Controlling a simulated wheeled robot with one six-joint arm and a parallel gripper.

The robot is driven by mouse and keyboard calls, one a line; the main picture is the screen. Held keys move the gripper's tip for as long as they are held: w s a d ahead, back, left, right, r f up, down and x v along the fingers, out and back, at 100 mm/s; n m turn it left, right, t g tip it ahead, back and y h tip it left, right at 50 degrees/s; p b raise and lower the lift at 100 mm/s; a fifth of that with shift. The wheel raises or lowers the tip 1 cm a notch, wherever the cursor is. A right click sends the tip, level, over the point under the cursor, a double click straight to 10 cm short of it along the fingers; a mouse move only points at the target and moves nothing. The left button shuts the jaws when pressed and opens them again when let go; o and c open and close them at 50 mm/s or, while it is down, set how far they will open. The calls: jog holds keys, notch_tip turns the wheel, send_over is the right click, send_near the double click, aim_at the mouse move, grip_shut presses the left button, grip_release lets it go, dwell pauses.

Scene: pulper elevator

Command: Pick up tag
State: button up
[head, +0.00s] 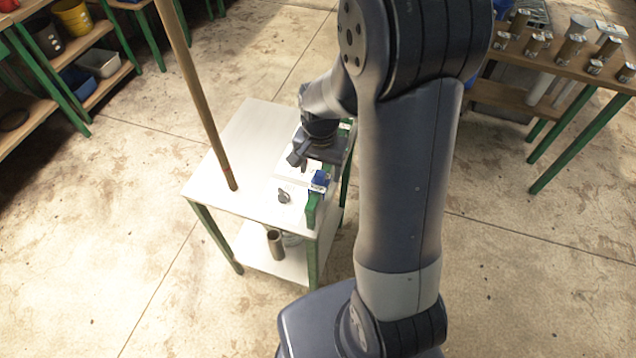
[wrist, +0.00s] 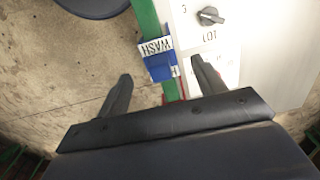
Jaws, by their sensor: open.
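The tag is a blue block with a white label reading "WASH" (wrist: 157,58). It sits on a green rail (wrist: 147,18) at the edge of a white panel. In the head view the blue tag (head: 318,182) is at the right edge of the white cart. My gripper (wrist: 161,68) is open and empty, with one finger to each side of the tag in the wrist view. The tag shows beyond the gap between the fingers, and I cannot tell how far away it is. In the head view my gripper (head: 300,158) is above the cart, just behind the tag.
The white cart (head: 245,135) has a dark knob (head: 284,196) by the tag; the knob (wrist: 210,15) is marked "LOT". A long wooden pole (head: 200,100) rises from the cart top. A cylinder (head: 274,243) stands on its lower shelf. A bench (head: 560,70) with metal pieces stands at right.

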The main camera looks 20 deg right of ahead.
aim_at(320, 180)
jog(key=shift+f+p, duration=0.4)
jog(key=shift+f, duration=2.2)
jog(key=c, duration=1.1)
